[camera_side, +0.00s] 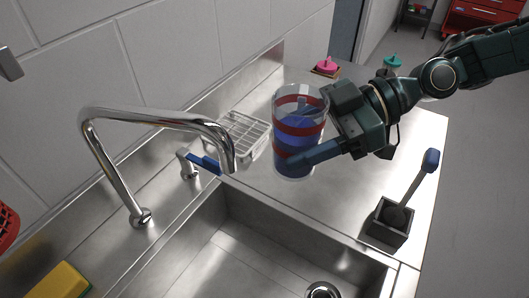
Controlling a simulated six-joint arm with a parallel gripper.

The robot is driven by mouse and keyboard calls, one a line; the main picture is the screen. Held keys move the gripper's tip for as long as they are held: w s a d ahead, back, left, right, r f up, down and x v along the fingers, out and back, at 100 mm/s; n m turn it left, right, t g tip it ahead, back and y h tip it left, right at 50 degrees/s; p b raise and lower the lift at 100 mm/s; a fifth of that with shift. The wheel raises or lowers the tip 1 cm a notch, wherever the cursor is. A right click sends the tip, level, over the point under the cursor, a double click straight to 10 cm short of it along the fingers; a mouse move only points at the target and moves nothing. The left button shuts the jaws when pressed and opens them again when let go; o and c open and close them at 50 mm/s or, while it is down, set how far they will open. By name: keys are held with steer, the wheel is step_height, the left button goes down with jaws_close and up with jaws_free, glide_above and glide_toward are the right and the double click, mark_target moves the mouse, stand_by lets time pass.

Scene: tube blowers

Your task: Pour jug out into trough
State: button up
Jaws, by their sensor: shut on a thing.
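The jug (299,128) is a clear vessel with red bands and blue liquid inside, in the middle of the side view. It stands close to upright. My gripper (306,137) is shut on the jug from the right, with one finger across the jug's lower front; the other finger is partly hidden. I cannot tell for sure whether the jug's bottom touches the counter. The steel sink basin (222,254), which may be the trough, lies in front and to the left of the jug. Its floor looks bare.
A chrome faucet (150,117) arches over the basin at left. A brush in a dark holder (388,224) stands at right. A yellow sponge (61,281) lies at lower left. Pink (326,65) and teal (391,62) items stand behind.

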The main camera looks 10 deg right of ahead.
steer(key=shift+s+a, duration=0.15)
steer(key=shift+s, duration=0.05)
steer(key=shift+f, duration=0.15)
